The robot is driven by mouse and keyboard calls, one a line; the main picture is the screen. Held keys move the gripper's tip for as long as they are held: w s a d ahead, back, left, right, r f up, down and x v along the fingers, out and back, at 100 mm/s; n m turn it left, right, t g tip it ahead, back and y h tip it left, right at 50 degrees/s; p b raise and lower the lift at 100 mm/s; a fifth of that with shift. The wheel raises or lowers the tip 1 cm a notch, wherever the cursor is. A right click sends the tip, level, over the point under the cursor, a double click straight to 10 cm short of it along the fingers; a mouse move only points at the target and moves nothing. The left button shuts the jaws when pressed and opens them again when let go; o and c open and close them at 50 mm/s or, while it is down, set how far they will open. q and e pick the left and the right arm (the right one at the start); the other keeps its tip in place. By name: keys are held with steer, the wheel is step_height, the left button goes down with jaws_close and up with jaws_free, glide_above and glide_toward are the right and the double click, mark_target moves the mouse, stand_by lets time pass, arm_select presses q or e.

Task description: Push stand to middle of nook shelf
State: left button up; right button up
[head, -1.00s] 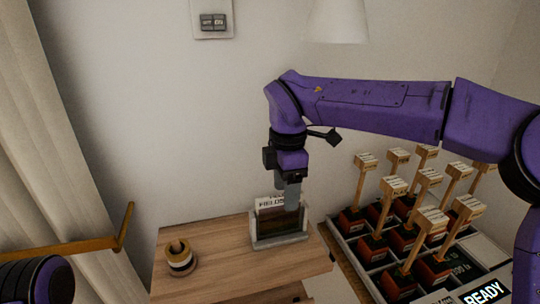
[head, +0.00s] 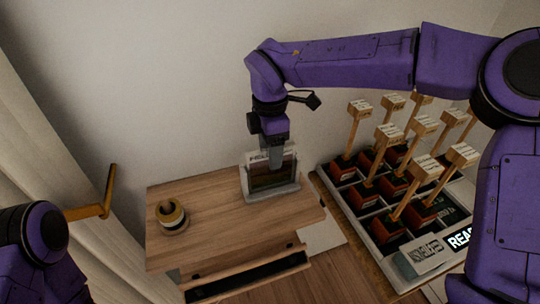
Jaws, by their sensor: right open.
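The stand (head: 257,184), a small grey holder with a dark panel and a white card, is upright on the wooden shelf (head: 210,211), right of its middle and near the back wall. My right gripper (head: 275,165) comes down at the front of the stand's panel and overlaps it in view. I cannot tell whether it touches. It is open, and its fingertips are hard to make out. Of my left arm (head: 42,230), only a purple part shows at the lower left; its gripper is not in view.
A small round banded pot (head: 172,216) stands on the shelf's left part. A tray (head: 377,247) of dark red pots with wooden markers stands to the right. A drawer (head: 250,276) stands open below the shelf. A curtain (head: 50,160) hangs at left.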

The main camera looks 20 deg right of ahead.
mark_target(266, 166)
step_height(266, 166, down, 4)
steer(key=shift+s+r, duration=0.1)
steer(key=shift+r, duration=0.05)
steer(key=shift+f, duration=0.45)
jaws_close()
steer(key=shift+s+a+f, duration=0.1)
steer(key=shift+s+a, duration=0.05)
steer(key=shift+a, duration=0.45)
steer(key=s+a+b, duration=0.1)
steer(key=a, duration=0.1)
steer(key=s+a+b, duration=0.1)
steer(key=a, duration=0.2)
steer(key=s+a+b, duration=0.1)
steer(key=a, duration=0.2)
steer(key=shift+s+a, duration=0.15)
steer(key=shift+a, duration=0.1)
arm_select(q)
steer(key=f, duration=0.1)
steer(key=s, duration=0.1)
steer(key=s+f, duration=0.1)
steer(key=shift+s+a+f, duration=0.2)
steer(key=shift+a+f, duration=0.05)
steer(key=shift+f, duration=0.1)
arm_select(e)
steer(key=shift+o, duration=0.4)
jaws_free()
